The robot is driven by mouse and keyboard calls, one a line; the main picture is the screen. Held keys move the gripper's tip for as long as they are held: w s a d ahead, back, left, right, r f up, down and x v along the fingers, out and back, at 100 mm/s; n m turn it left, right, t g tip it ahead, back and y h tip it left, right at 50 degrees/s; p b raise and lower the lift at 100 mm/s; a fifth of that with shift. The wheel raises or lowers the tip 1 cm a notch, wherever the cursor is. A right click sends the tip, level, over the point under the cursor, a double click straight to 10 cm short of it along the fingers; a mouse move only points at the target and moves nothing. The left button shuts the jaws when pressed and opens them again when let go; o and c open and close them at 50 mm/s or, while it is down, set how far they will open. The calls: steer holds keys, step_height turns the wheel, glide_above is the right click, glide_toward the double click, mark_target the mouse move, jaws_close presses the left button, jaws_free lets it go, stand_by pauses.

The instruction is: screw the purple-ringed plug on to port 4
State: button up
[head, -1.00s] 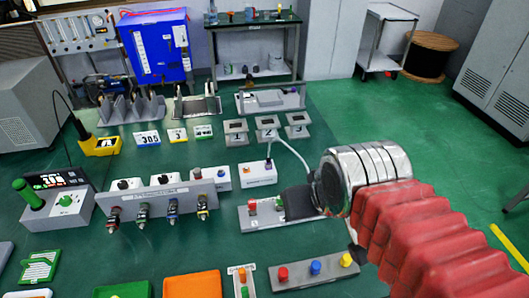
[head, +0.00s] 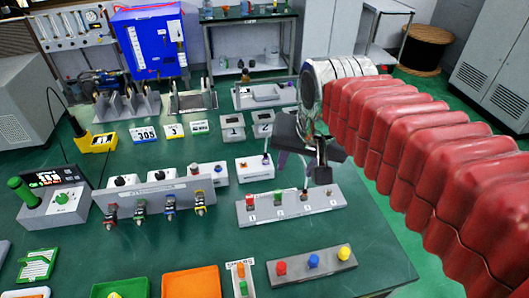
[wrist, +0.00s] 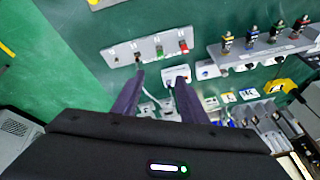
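The grey port block (head: 291,214) lies on the green table, with a red fitting (head: 249,201) and a green fitting (head: 278,197) at its left. A small plug-like piece (head: 304,195) stands to their right, with a thin pale cable running up from it. Its ring colour is too small to tell. Port 4 (head: 329,191) is at the right end. The block also shows in the wrist view (wrist: 150,43). My gripper (wrist: 160,76) is open above the table, its purple fingers apart with nothing held between them. The white cable box (head: 255,168) stands behind the block.
A grey panel with several coloured connectors (head: 153,204) stands to the left. A strip with red, blue and yellow knobs (head: 312,268) lies in front. Orange (head: 192,284) and green trays are at the front left. Bare table lies right of the port block.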

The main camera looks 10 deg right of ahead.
steer(key=w+m+g, duration=0.1)
steer(key=w+m, duration=0.4)
steer(key=w, duration=0.4)
steer(key=m+g, duration=0.3)
steer(key=m, duration=0.9)
glide_above(265, 152)
step_height(265, 152, down, 10)
steer(key=shift+w+d, duration=0.1)
steer(key=shift+f, duration=0.1)
step_height(265, 152, down, 14)
steer(key=shift+r, duration=0.15)
jaws_close()
